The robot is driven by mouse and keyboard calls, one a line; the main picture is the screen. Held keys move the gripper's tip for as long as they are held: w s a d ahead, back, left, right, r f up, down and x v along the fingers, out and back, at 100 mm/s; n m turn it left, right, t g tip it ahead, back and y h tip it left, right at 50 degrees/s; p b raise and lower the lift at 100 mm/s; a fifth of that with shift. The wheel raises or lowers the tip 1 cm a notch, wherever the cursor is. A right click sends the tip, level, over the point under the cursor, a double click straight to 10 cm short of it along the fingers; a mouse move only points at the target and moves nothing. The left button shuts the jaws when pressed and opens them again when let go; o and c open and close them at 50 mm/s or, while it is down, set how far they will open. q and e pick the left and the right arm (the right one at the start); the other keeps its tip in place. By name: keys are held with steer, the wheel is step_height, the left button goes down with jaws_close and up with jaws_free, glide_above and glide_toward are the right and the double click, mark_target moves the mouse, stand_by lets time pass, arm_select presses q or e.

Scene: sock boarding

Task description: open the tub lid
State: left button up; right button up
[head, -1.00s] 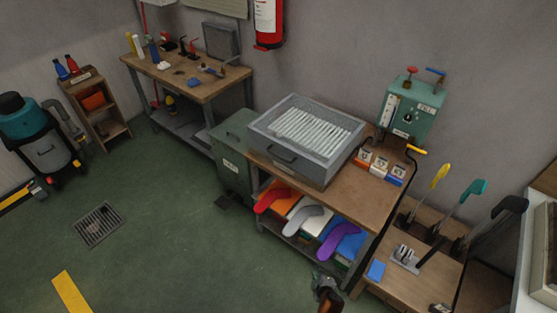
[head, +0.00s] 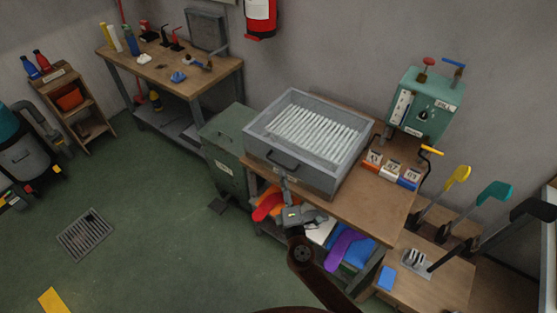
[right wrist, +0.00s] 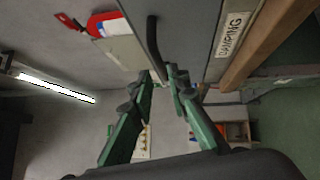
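The tub (head: 262,165) is a grey rectangular box on the wooden bench. White ribs (head: 315,130) show within its top rim, and a black bar handle (head: 283,160) is on its front. I cannot make out a separate lid. In the right wrist view the grey front carries a "DAMPING" label (right wrist: 231,35) and the black handle (right wrist: 153,45). My right gripper (head: 287,184) is just below and in front of the handle. Its green fingers (right wrist: 164,76) are apart, with the handle's near end close to their tips; contact is unclear. My left gripper is out of view.
The bench edge (head: 330,219) runs beneath the tub. Coloured sock shapes, including a purple one (head: 341,246), lie on the lower shelf. A green bin (head: 224,150) stands left, a green control box (head: 426,105) and levers (head: 455,180) right. Left floor is open.

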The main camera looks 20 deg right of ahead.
mark_target(280, 165)
steer(key=w, duration=0.6)
steer(key=shift+d+r, duration=0.25)
steer(key=shift+r, duration=0.05)
steer(key=shift+w, duration=0.25)
jaws_close()
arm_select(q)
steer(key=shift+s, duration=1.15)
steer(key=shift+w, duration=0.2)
